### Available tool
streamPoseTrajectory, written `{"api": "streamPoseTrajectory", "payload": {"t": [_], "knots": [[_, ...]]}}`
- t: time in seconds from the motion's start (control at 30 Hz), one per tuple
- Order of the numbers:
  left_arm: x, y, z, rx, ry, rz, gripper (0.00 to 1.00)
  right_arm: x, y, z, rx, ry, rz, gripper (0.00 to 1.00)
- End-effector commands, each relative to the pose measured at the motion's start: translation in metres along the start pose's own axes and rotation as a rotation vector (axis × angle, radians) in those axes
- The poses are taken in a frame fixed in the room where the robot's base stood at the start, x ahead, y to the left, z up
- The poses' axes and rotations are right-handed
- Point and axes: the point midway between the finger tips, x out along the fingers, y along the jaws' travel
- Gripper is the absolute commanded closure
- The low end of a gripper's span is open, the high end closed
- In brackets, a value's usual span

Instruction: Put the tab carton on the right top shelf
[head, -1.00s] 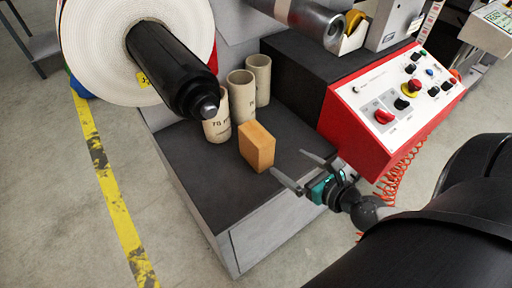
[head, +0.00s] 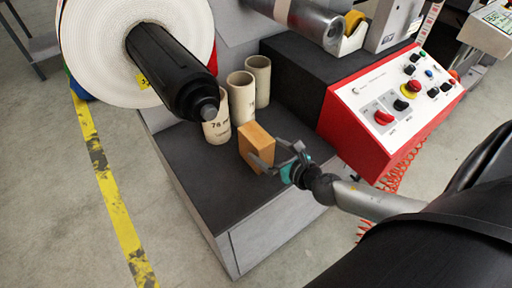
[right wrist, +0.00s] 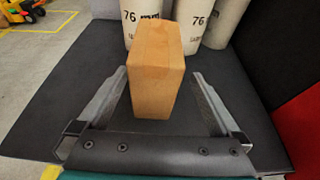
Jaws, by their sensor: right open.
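The tab carton is an orange-brown box (head: 256,148) standing upright on the dark shelf top of the machine. It also shows in the right wrist view (right wrist: 157,70), between the two finger tips. My right gripper (head: 278,155) is open at the carton's right side, with one finger in front of the carton in the head view. In the right wrist view the fingers (right wrist: 160,95) stand apart on either side of it, with gaps showing. My left gripper is not in view. The right top shelf cannot be told for certain.
Several cardboard cores (head: 242,97) stand just behind the carton. A red control panel (head: 390,105) is to the right, beside a raised black surface (head: 296,75). A black spindle (head: 172,72) with a white roll (head: 88,50) overhangs at upper left. The dark deck (head: 205,180) is clear at front left.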

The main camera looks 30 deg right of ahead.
Motion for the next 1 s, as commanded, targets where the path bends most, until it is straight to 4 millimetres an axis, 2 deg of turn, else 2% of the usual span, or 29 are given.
{"api": "streamPoseTrajectory", "payload": {"t": [0.17, 0.5, 0.87, 1.0], "knots": [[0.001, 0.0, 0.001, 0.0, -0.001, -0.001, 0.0, 0.009, 0.002, 0.0, 0.003, -0.001, 0.0, 0.0], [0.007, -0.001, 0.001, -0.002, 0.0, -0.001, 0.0, 0.047, 0.006, -0.002, 0.002, -0.001, 0.001, 0.0], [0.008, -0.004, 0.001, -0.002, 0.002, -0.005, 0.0, 0.053, 0.007, -0.002, 0.002, 0.0, 0.001, 0.0], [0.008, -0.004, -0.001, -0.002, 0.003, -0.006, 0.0, 0.053, 0.006, -0.002, 0.002, 0.0, 0.001, 0.15]]}}
